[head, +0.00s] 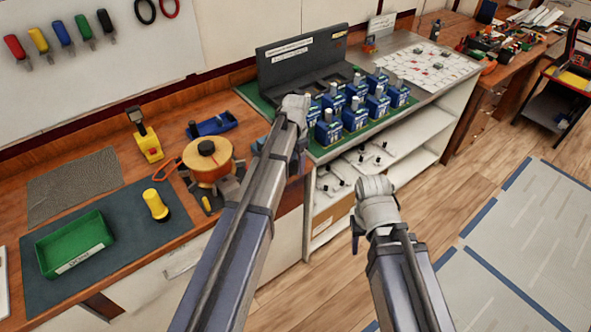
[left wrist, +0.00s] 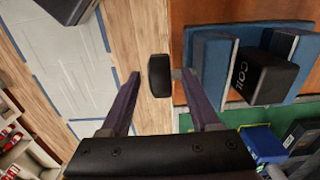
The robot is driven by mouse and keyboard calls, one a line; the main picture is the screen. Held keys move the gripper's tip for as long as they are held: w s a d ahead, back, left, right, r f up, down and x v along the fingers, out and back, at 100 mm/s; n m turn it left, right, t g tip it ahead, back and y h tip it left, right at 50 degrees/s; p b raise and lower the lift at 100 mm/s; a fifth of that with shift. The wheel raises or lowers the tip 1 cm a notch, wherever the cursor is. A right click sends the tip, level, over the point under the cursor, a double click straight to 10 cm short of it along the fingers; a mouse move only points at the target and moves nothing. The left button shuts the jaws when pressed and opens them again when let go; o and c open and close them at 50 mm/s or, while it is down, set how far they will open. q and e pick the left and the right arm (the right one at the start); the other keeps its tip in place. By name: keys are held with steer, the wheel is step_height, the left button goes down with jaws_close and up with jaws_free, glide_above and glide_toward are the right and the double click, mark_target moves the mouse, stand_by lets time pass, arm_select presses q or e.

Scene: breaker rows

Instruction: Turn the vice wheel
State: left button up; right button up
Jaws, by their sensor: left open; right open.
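The blue vice (left wrist: 213,62) is at the right in the left wrist view, with a dark block (left wrist: 265,80) marked "COIL" between its jaws. Its black wheel (left wrist: 160,76) stands out from the vice on a short stem, past the bench edge. My left gripper (left wrist: 161,82) is open, one finger to each side of the wheel; I cannot tell whether either touches it. In the head view my left arm hides the gripper and most of the vice. A dark finger of my right gripper (head: 355,232) shows beside my right arm; the rest is hidden.
A spool winder (head: 208,160), a yellow flashlight-like object (head: 156,205) and a green tray (head: 75,245) are on the bench at the left. Several blue breakers (head: 328,128) stand in rows behind my left arm. Open floor (head: 520,230) lies at the right.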

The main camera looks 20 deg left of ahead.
arm_select(q)
steer(key=shift+f, duration=0.1)
jaws_close()
stand_by(0.5)
